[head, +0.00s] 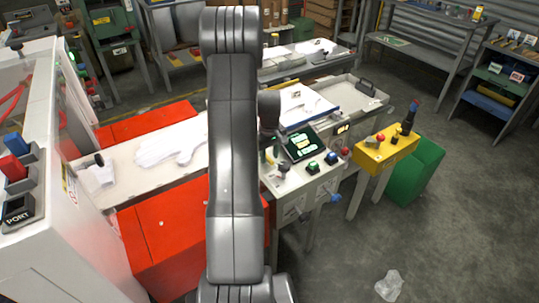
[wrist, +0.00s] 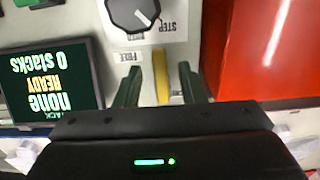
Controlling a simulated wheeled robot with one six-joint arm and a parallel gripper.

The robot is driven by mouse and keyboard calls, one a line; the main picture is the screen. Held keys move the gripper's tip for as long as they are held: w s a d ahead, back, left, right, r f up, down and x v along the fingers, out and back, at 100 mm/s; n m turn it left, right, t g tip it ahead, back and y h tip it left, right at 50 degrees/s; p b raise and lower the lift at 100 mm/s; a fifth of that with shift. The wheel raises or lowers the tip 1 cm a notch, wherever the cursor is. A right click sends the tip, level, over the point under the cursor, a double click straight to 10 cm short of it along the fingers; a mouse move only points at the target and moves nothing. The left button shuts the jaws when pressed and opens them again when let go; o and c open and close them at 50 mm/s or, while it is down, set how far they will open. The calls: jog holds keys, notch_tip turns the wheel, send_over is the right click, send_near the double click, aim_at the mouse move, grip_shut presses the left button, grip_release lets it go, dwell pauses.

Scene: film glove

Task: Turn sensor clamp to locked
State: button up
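A narrow yellow lever (wrist: 161,76), which looks like the sensor clamp, lies on the light panel in the wrist view. It points nearly straight up and down in the picture. Small upside-down labels sit beside it; one seems to read FREE, the other is partly covered. My gripper (wrist: 159,69) is open, with one dark finger on each side of the lever and visible gaps to both. The lever's lower end is hidden behind my gripper body.
A black dial (wrist: 134,12) labelled STEP lies just above the fingers in the wrist view. A screen (wrist: 48,78) reading "none READY 0 stacks" is at the left, a red surface (wrist: 262,50) at the right. A yellow control box (head: 384,150) stands right of the console.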

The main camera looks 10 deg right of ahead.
jog(key=shift+f, duration=0.35)
grip_shut()
